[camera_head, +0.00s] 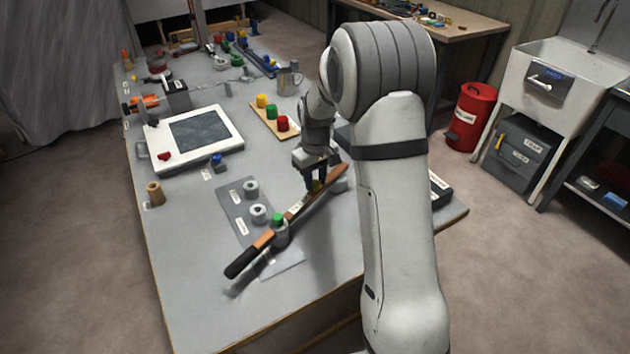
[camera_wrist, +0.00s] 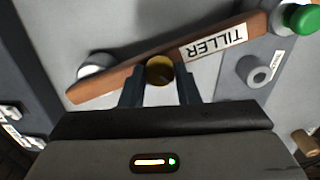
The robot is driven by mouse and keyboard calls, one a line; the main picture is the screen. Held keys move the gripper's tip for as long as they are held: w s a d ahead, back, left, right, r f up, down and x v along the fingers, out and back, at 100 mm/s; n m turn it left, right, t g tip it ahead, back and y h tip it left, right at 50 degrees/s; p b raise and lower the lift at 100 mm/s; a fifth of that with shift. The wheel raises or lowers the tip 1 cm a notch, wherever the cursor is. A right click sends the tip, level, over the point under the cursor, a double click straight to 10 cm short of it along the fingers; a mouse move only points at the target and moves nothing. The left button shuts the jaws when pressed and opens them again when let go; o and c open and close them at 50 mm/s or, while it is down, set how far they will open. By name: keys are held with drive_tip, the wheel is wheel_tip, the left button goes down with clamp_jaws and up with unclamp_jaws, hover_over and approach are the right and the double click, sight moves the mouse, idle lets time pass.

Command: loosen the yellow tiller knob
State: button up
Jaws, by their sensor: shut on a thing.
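The wooden tiller (camera_head: 296,210) lies slantwise across supports at the near part of the bench, with a black grip at its lower left end. In the wrist view the tiller (camera_wrist: 135,78) carries a white TILLER label. The yellow tiller knob (camera_wrist: 159,70) sits at the tiller's edge, between my fingers. My gripper (camera_wrist: 160,88) is shut on it, pointing down. In the head view my gripper (camera_head: 316,184) partly hides the yellow knob. A green knob (camera_head: 278,220) stands on the tiller nearer the black grip; it also shows in the wrist view (camera_wrist: 301,18).
A grey plate with two round grey pieces (camera_head: 258,213) lies left of the tiller. A white-framed panel (camera_head: 193,139) lies farther left. A wooden strip with yellow, green and red knobs (camera_head: 274,120) and a metal mug (camera_head: 288,79) stand behind my gripper.

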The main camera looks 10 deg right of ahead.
sight(316, 183)
drive_tip(key=n, duration=0.3)
drive_tip(key=shift+n+b, duration=0.3)
drive_tip(key=shift+b, duration=0.05)
drive_tip(key=shift+n+b, duration=0.3)
drive_tip(key=shift+n, duration=1.6)
drive_tip(key=o, duration=1)
drive_tip(key=shift+c, duration=0.2)
drive_tip(key=shift+r, duration=0.1)
wheel_tip(316, 183, up, 8)
drive_tip(key=shift+f, duration=0.15)
